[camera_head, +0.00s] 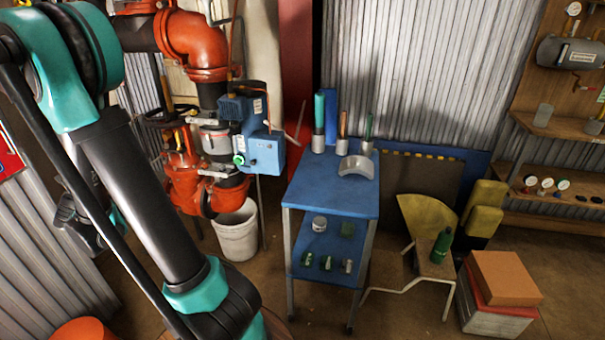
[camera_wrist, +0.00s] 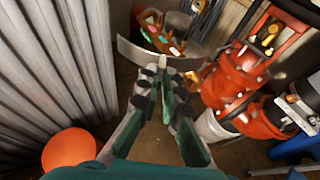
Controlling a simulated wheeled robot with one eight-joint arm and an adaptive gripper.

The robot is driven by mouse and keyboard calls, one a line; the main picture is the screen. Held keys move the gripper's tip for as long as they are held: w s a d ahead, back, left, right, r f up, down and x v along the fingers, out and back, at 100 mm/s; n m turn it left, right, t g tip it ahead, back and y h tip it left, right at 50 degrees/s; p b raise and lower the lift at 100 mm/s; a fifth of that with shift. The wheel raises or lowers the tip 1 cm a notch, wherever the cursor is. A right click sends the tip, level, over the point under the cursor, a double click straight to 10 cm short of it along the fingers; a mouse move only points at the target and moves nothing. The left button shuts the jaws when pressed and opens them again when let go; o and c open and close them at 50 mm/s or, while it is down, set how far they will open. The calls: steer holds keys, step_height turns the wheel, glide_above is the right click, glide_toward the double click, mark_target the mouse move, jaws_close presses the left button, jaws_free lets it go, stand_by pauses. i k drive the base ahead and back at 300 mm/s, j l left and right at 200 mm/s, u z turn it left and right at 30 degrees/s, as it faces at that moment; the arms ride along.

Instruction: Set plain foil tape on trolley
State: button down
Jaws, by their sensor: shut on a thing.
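The blue trolley (camera_head: 308,190) stands in the middle of the head view, with a top deck and a lower shelf (camera_head: 312,243). My gripper shows in the wrist view (camera_wrist: 167,88) with its fingers close together on a small pale thing (camera_wrist: 170,73). That thing is mostly hidden by the fingertips, and I cannot tell for sure that it is the plain foil tape. A silvery round thing (camera_head: 319,223) sits on the lower shelf.
Tool holders (camera_head: 318,142) and a grey curved tray (camera_head: 356,166) stand on the trolley's back half; its front half is clear. Red pipework with a blue box (camera_head: 265,155) and a white bucket (camera_head: 236,232) stand left of it. A bench with a green bottle (camera_head: 441,246) is right.

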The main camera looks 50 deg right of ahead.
mark_target(357, 198)
steer(key=k+l+z, duration=0.15)
steer(key=k+z, duration=0.25)
steer(key=k+l+z, duration=0.25)
steer(key=z, duration=0.2)
steer(key=k+l+z, duration=0.1)
steer(key=z, duration=0.4)
steer(key=i+j+z, duration=0.1)
steer(key=j+z, duration=0.2)
steer(key=z, duration=0.15)
steer(key=j+z, duration=0.3)
steer(key=z, duration=0.2)
steer(key=j+z, duration=0.45)
steer(key=i+l, duration=0.05)
